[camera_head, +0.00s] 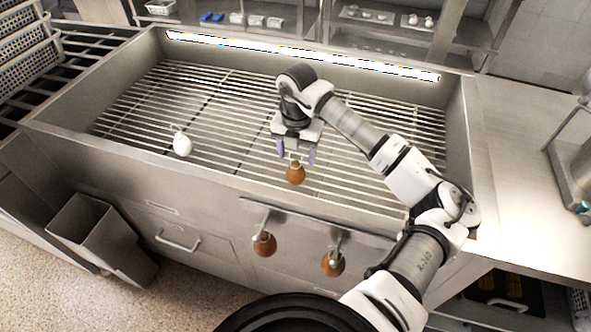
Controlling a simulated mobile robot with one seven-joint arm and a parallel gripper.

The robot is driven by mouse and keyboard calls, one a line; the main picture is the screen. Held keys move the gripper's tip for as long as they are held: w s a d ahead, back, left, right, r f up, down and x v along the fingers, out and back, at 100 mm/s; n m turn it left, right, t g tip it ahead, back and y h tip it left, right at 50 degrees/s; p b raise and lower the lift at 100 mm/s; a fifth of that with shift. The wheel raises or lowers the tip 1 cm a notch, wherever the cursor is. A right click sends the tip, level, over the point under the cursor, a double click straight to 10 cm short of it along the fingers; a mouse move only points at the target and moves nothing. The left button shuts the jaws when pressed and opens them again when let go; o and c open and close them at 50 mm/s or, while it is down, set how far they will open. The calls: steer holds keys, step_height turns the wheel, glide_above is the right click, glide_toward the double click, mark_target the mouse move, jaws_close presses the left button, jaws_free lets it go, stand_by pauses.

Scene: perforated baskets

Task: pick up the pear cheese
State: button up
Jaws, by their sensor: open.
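A brown pear-shaped cheese (295,174) with a pale neck stands on the slatted grate near its front edge. My gripper (297,154) points down just above it, with its two fingers apart around or just over the neck. I cannot tell whether the fingers touch it. A white pear-shaped cheese (183,145) stands on the grate to the left, well apart from my gripper. Two more brown pear-shaped cheeses, one on the left (264,244) and one on the right (332,264), hang at the front panel.
The grate (235,110) lies inside a raised metal rim (110,141) and is otherwise clear. A metal bar (320,221) runs along the front above the hanging cheeses. A counter (520,160) is at the right. A metal bin (95,235) stands at the lower left.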

mark_target(295, 163)
steer(key=shift+w+a+f+p, duration=0.15)
steer(key=shift+f+p, duration=0.3)
steer(key=shift+f, duration=1.4)
steer(key=c, duration=1.1)
